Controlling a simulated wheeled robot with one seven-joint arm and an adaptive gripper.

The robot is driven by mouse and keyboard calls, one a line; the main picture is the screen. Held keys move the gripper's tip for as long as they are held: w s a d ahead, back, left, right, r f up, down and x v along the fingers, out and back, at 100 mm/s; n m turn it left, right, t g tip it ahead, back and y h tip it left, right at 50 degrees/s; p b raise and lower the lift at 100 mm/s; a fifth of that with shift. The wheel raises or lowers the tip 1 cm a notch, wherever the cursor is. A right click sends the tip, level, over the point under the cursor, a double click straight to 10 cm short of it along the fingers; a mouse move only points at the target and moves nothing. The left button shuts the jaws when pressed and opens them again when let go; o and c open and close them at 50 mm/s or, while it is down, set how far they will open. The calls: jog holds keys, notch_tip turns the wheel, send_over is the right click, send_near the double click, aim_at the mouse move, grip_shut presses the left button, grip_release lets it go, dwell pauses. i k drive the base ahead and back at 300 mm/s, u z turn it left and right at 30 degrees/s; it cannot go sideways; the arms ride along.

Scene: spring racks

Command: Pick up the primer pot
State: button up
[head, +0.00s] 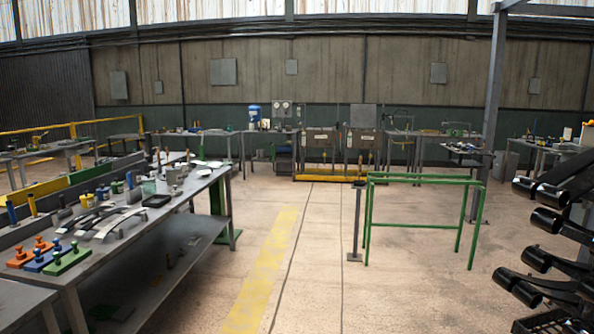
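I cannot tell for certain which thing is the primer pot. Several small pots and cans stand at the far part of the long metal workbench (190,195) on the left. Among them are a grey can (174,176) and a smaller greyish pot (148,187) just in front and to its left. Any label is too small to read. My gripper is not in view, so whether it is open or shut does not show.
Orange, blue and green blocks with knobs (68,259) sit at the bench's near end, with curved metal strips (108,222) behind. A green frame (420,178) stands right of centre. Black cylinders on a stand (545,260) are at the right edge. The middle floor is clear.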

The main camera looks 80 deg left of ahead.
aim_at(136, 174)
jog(key=u, duration=3.8)
